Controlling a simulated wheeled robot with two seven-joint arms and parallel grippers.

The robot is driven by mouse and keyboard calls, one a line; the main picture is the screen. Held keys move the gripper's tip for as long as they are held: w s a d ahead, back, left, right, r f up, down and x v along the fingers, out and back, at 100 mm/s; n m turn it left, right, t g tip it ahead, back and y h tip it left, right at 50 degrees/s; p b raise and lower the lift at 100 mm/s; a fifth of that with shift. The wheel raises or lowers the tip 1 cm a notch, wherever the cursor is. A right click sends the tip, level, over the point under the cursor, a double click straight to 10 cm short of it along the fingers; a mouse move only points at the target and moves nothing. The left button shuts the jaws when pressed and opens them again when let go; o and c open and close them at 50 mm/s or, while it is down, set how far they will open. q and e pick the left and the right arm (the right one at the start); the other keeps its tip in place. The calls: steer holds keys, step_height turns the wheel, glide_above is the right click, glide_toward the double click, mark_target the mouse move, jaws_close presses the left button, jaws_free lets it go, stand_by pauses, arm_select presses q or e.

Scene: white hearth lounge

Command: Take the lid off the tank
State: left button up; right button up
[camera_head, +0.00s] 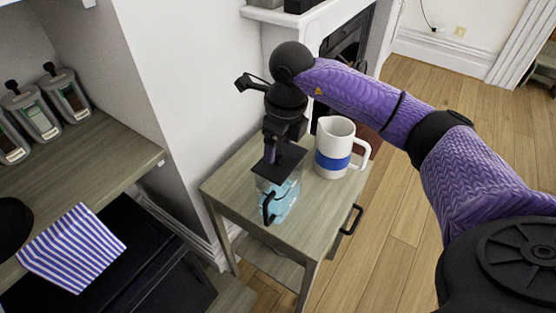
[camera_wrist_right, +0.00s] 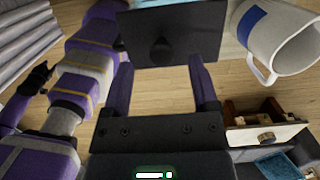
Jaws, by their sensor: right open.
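The tank (camera_head: 285,203) is a clear, light-blue container with a dark side handle, standing on a small wooden side table (camera_head: 232,191). Its lid (camera_head: 288,160) is a flat dark square plate on top of it. In the right wrist view, the lid (camera_wrist_right: 200,30) shows a round dark knob (camera_wrist_right: 161,51). My right gripper (camera_wrist_right: 162,75) is open, its two purple fingers on either side of the line to the knob, with the knob just beyond the fingertips. In the head view my right gripper (camera_head: 272,150) hangs directly over the lid and hides part of it. My left gripper is not seen.
A white jug (camera_head: 335,148) with a blue band stands close behind and right of the tank; it also shows in the right wrist view (camera_wrist_right: 285,35). A white wall borders the table's left side. Several canisters (camera_head: 35,110) and a striped cloth (camera_head: 72,247) are at left.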

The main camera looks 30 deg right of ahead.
mark_target(278, 151)
steer(key=f, duration=0.3)
steer(key=shift+w+f, duration=0.15)
steer(key=shift+w, duration=0.15)
steer(key=shift+c, duration=0.3)
jaws_close()
